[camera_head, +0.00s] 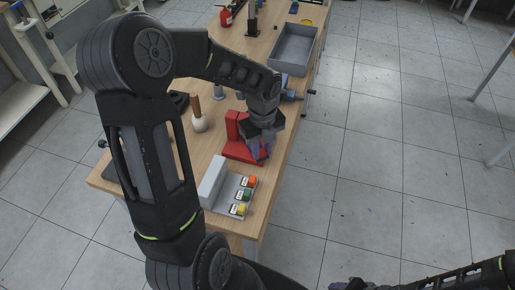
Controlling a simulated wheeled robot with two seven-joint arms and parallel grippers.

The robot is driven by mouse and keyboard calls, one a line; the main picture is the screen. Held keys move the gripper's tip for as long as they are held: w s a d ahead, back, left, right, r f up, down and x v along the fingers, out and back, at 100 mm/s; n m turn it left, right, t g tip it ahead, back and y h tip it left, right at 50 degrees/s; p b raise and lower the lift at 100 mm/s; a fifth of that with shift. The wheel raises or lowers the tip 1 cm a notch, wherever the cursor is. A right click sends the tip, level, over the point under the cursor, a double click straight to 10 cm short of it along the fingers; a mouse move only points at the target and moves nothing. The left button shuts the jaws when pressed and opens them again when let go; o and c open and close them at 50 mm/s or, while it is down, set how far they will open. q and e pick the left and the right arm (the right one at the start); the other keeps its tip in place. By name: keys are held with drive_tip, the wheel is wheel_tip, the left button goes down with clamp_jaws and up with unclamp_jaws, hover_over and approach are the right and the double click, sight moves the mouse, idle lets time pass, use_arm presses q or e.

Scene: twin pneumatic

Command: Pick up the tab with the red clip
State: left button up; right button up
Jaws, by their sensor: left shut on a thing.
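The tab with the orange-red clip (250,182) is the farthest back, then the green one (246,195) and the yellow one (239,210). My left gripper (261,152) points down at a red L-shaped stand (234,130), just behind the orange-red clip. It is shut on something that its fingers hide. My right gripper (350,286) shows only in part at the bottom edge, away from the table; its fingers are unclear.
A white round-bottomed thing with a wooden handle (199,122) stands left of the red stand. A grey tray (293,48) lies farther back. A red bottle (226,16) is at the far end. The table's right edge is close to the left gripper, with open tiled floor beyond.

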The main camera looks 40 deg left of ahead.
use_arm(q)
clamp_jaws()
drive_tip(key=shift+r, duration=0.1)
drive_tip(key=shift+r, duration=0.5)
drive_tip(key=shift+w+d+b, duration=0.15)
drive_tip(key=shift+d+b, duration=0.15)
drive_tip(key=shift+b, duration=0.1)
drive_tip(key=w+d+b, duration=0.2)
drive_tip(key=d, duration=0.6)
drive_tip(key=w+d+b, duration=0.2)
drive_tip(key=w+d, duration=0.1)
drive_tip(key=d, duration=0.5)
drive_tip(key=shift+w+d+r, duration=0.2)
drive_tip(key=shift+w, duration=0.15)
